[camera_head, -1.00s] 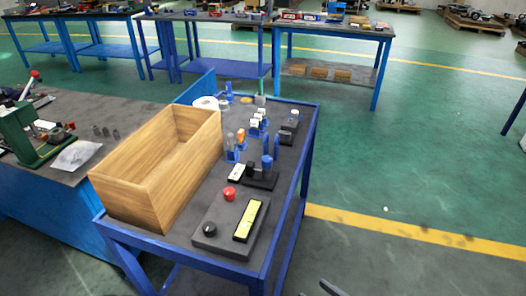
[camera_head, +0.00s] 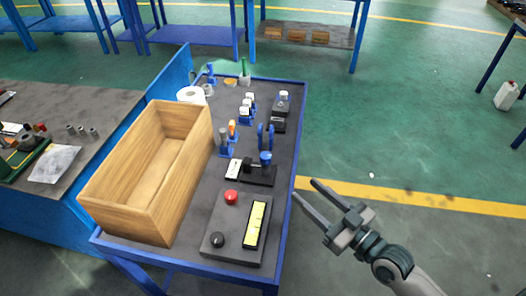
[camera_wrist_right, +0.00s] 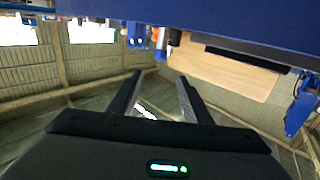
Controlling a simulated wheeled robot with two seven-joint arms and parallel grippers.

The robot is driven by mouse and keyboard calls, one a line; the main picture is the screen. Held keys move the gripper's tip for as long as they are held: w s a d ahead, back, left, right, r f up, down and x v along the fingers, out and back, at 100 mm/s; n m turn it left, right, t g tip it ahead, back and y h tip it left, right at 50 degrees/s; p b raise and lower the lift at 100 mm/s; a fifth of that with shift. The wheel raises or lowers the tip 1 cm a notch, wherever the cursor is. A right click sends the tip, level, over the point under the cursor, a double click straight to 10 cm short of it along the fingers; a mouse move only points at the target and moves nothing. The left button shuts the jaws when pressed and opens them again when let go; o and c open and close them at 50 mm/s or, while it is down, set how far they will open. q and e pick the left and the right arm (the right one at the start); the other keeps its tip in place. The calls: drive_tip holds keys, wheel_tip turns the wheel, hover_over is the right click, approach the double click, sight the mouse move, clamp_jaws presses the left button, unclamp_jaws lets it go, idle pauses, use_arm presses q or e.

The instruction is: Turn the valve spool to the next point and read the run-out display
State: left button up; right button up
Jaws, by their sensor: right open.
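A small black stand (camera_head: 258,176) with a blue upright part (camera_head: 265,159) and a white plate (camera_head: 234,169) sits mid-table. It looks like the spool fixture and its display, but both are too small to be sure and no reading can be made out. My right gripper (camera_head: 304,189) is open and empty, just right of the table's right edge, apart from the stand. In the right wrist view its two fingers (camera_wrist_right: 159,80) are spread with nothing between them. My left gripper is not in view.
A wooden box (camera_head: 150,209) fills the table's left side. A grey panel (camera_head: 228,256) with a red button (camera_head: 231,197), black knob (camera_head: 218,240) and yellow strip (camera_head: 256,224) is at the front. Blue holders (camera_head: 265,138) stand behind the stand.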

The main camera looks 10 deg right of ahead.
sight(270, 159)
drive_tip(key=shift+w, duration=0.1)
drive_tip(key=p+x, duration=0.2)
drive_tip(key=x, duration=1)
drive_tip(key=shift+w+a+r, duration=0.1)
drive_tip(key=shift+r, duration=0.05)
drive_tip(key=p+x, duration=0.1)
drive_tip(key=x, duration=0.2)
drive_tip(key=shift+w+a, duration=0.15)
drive_tip(key=shift+w, duration=0.15)
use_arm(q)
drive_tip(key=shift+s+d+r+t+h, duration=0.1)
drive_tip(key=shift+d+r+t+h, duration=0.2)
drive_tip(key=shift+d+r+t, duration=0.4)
use_arm(e)
drive_tip(key=shift+w+a, duration=0.4)
drive_tip(key=shift+w, duration=0.25)
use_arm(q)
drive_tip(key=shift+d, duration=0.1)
